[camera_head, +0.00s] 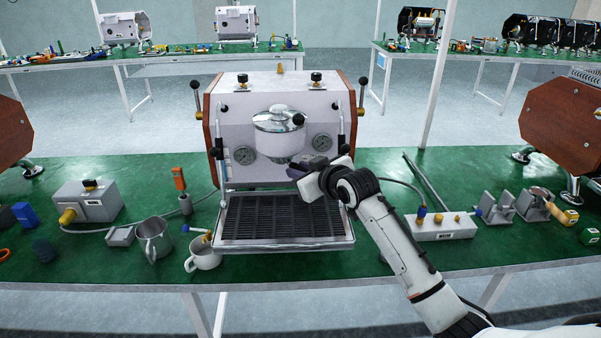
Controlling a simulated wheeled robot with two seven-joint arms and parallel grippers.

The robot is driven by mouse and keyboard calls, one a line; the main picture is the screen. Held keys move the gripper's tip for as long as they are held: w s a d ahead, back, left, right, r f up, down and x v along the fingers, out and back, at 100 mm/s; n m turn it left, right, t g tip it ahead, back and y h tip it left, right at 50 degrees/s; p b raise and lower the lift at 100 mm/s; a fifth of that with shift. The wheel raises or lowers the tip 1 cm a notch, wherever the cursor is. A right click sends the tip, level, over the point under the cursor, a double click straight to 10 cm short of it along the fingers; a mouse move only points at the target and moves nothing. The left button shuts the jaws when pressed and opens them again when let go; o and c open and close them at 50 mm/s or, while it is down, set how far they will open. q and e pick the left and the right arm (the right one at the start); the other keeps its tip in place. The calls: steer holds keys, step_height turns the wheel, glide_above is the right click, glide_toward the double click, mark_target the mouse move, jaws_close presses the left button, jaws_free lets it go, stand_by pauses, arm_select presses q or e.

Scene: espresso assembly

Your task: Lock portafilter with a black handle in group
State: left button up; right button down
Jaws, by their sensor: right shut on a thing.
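The espresso machine (240,112) stands mid-table, facing me, with its round silver group (283,132) at the front centre. My right gripper (300,172) is just below and right of the group, in front of the machine and above the drip tray (281,234). It is shut on the portafilter, which is mostly hidden by the gripper; only a small dark part shows at the fingertips. I cannot tell whether the portafilter touches the group. My left gripper is not in view.
A steel pitcher (153,240) and a white cup (203,253) stand left of the drip tray. A grey box (88,201) is further left. A white block with knobs (440,227) and grey holders (497,208) stand at the right.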

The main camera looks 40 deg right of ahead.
steer(key=shift+r, duration=0.5)
stand_by(0.4)
